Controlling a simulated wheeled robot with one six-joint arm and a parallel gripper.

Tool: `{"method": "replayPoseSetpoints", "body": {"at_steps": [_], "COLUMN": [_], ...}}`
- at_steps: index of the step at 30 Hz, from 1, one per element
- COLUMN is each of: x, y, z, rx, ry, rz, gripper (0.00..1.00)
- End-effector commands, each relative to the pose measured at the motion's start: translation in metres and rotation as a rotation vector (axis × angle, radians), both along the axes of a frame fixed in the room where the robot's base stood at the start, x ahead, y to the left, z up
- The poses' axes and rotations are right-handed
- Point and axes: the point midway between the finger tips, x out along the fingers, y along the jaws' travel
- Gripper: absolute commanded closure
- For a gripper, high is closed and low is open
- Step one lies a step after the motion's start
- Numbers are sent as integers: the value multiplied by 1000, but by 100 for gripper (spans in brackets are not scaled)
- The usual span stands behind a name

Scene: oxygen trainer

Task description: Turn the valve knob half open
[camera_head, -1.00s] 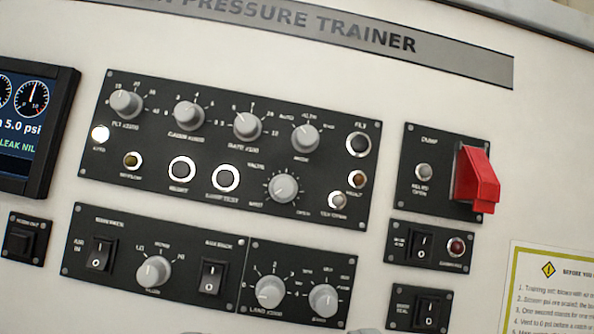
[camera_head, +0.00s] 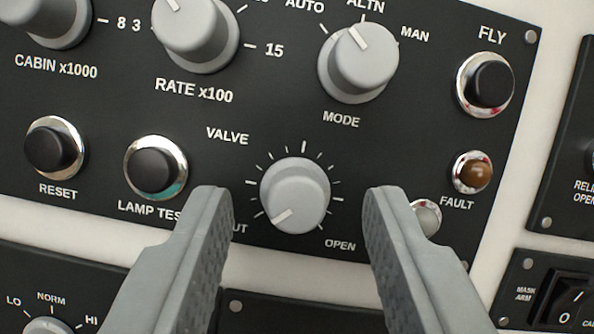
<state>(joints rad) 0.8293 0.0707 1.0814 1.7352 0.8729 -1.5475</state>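The valve knob (camera_head: 296,194) is a round grey knob under the label VALVE on the black panel. Its white pointer line is toward the lower left, near the partly hidden label ending in "UT". The label OPEN is at its lower right, and tick marks arc over its top. My gripper (camera_head: 296,200) is open, one finger left of the knob and one right of it. Dark gaps show between both fingers and the knob. I cannot tell how far the fingertips are from the panel. The right finger partly covers a small round indicator (camera_head: 426,217).
The MODE knob (camera_head: 358,62) is above the valve knob and the RATE knob (camera_head: 195,32) is at upper left. The LAMP TEST button (camera_head: 155,168) is close left of my left finger. The FAULT light (camera_head: 472,172) and FLY button (camera_head: 486,84) are at right.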

Motion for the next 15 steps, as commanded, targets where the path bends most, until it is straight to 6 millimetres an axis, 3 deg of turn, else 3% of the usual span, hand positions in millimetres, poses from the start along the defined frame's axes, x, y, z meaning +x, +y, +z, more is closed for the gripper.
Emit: {"method": "replayPoseSetpoints", "body": {"at_steps": [11,15], "x": [4,4], "y": [1,1], "z": [2,2], "rx": [0,0], "ry": [0,0], "rz": [0,0], "gripper": [60,86]}}
